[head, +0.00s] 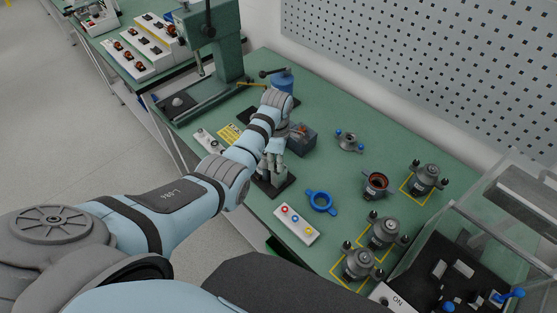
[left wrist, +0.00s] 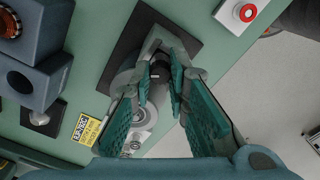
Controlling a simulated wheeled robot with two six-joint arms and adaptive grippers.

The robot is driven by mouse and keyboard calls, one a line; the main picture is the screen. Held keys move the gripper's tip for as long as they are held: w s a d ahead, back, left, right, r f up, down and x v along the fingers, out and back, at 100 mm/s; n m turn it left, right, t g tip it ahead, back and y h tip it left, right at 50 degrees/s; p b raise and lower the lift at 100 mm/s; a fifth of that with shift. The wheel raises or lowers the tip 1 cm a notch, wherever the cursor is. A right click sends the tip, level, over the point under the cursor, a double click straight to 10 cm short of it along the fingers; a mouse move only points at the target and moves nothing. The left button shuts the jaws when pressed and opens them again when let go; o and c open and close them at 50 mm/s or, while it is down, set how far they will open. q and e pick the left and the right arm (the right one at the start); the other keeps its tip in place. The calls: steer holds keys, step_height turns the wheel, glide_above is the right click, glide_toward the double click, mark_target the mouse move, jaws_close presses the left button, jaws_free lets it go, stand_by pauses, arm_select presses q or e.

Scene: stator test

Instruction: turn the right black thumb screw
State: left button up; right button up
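My left gripper (head: 272,160) is over a grey fixture on a black base plate (head: 270,187), near the table's front edge. In the left wrist view, the teal-padded fingers (left wrist: 164,80) stand apart, with part of the grey fixture (left wrist: 154,48) between and beyond their tips. I cannot tell whether they touch it. Black thumb screws show in pairs on grey housings at the right of the head view: a far housing (head: 425,178), a middle one (head: 382,232) and a near one (head: 358,264). My left gripper is well away from these. My right gripper is not in view.
A blue ring (head: 321,202) and a button box (head: 296,225) lie right of my left gripper. A dark block (head: 303,138) stands behind it. A green press (head: 214,50) is at the back left. A clear-covered station (head: 500,220) is at the right.

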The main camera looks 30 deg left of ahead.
arm_select(q)
jaws_close()
steer(key=n, duration=0.4)
steer(key=shift+n, duration=0.4)
steer(key=o, duration=0.8)
jaws_free()
steer(key=shift+d+r, duration=0.1)
steer(key=shift+c, duration=0.2)
